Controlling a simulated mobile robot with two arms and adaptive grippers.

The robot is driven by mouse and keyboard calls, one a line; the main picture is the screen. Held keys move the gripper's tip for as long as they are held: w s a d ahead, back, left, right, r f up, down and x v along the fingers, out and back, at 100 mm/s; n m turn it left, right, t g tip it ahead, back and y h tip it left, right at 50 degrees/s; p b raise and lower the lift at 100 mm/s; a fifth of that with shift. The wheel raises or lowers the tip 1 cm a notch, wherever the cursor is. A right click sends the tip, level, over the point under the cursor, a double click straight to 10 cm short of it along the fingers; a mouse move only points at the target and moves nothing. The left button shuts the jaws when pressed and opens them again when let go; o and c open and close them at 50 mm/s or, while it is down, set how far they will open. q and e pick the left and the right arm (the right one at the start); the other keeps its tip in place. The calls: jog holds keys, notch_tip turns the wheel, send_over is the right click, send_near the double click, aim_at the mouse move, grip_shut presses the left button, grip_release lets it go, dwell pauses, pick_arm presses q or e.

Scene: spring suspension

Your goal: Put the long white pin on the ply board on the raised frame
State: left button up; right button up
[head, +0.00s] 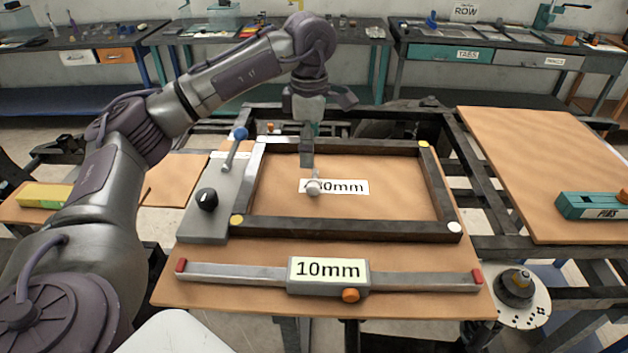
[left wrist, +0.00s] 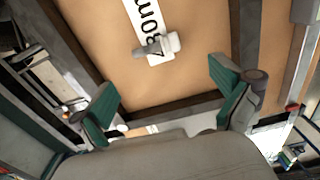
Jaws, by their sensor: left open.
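A pale grey-white pin (head: 313,187) lies inside the dark raised frame (head: 340,228), on the ply board (head: 390,190), partly over a white label. It also shows in the left wrist view (left wrist: 160,48), with a thicker pale head and a greyer stem. My left gripper (head: 318,140) hangs above the frame's interior, near the pin. In the left wrist view my left gripper (left wrist: 165,98) has its green-padded fingers wide apart with nothing between them. The pin lies beyond the fingertips, not touched. My right gripper is in neither view.
Yellow (head: 237,220) and white (head: 454,228) round tops mark frame corners. A grey block with a blue-knobbed lever (head: 236,148) adjoins the frame's left side. A gauge bar labelled 10mm (head: 328,270) lies in front. A teal PINS box (head: 592,206) sits on the right board.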

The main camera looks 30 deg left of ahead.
aim_at(314, 181)
pick_arm(q)
jog(key=shift+f, duration=0.65)
jog(key=shift+a+f, duration=0.1)
jog(key=shift+f, duration=0.25)
jog(key=f+p, duration=0.1)
jog(key=f, duration=0.1)
jog(key=f+p, duration=0.2)
jog(key=shift+w+a+f, duration=0.1)
jog(key=shift+w+f, duration=0.1)
jog(key=shift+f, duration=0.55)
jog(key=c, duration=1.1)
jog(key=shift+c, duration=0.7)
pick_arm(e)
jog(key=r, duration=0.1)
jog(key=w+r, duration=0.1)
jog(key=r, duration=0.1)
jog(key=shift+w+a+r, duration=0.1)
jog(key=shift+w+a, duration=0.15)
